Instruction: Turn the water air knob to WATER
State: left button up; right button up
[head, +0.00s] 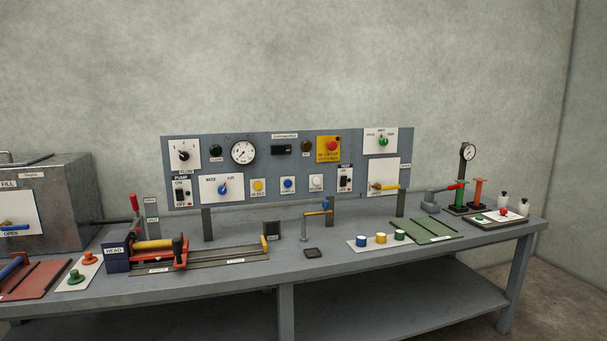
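The plate's small print seems to read WATER at the left and AIR at the right. The knob's upper end appears tilted to the right, toward the AIR side, though it is small in this view. Neither of my grippers is in view, and nothing covers the knob.
The panel (275,197) stands along the bench's back edge, with switches, buttons and a gauge (243,152). Below the knob stand a dark post (207,225) and a red-and-yellow clamp fixture (180,250). A grey cabinet (62,185) stands at the left.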

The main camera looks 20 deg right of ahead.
aim_at(222, 191)
jog(key=i+l, duration=0.3)
jog(key=i, duration=0.15)
jog(key=i+l, duration=0.25)
jog(key=i, duration=0.2)
jog(key=i+l, duration=0.3)
jog(key=i, duration=0.15)
